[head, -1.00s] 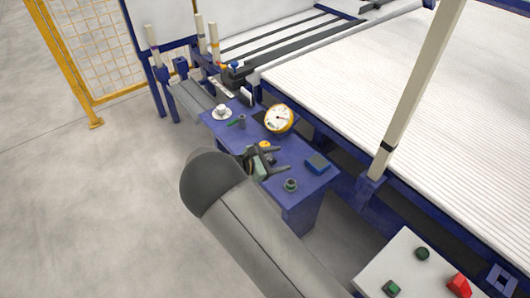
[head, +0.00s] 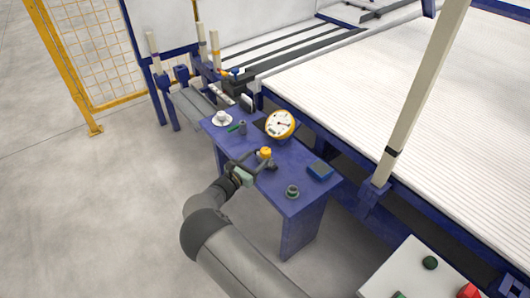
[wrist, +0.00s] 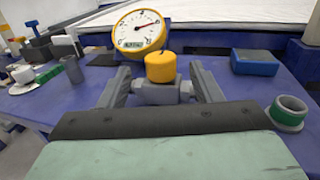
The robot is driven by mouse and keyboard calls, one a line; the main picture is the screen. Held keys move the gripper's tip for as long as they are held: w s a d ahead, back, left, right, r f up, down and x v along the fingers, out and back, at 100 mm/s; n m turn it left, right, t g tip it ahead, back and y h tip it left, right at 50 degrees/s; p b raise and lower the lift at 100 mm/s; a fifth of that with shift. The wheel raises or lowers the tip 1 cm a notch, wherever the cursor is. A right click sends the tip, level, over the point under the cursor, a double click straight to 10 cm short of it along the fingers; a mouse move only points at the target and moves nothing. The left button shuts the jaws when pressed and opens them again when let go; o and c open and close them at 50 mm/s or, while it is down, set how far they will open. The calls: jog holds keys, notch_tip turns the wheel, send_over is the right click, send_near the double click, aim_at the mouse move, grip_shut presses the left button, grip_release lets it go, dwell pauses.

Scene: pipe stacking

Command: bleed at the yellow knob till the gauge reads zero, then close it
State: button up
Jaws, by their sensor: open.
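The yellow knob (head: 264,152) stands upright on a small grey valve body on the blue bench. In the wrist view the knob (wrist: 160,67) lies between and just beyond my two spread fingers, with a visible gap on each side. My gripper (head: 257,160) is open and low over the bench, reaching in from the near side; it also shows in the wrist view (wrist: 161,85). The round yellow-rimmed gauge (head: 280,124) stands behind the knob. In the wrist view the gauge (wrist: 139,30) has a white dial and a small display; its reading is too small to tell.
The blue bench (head: 300,206) also carries a blue box (head: 319,169), a green-and-grey ring fitting (head: 292,191), a white cup on a saucer (head: 221,119), a grey cylinder (head: 242,128) and a green marker-like item (head: 233,128). A large ribbed white table (head: 400,85) lies behind.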

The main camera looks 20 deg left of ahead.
aim_at(262, 154)
jog(key=x, duration=0.6)
jog(key=c, duration=1)
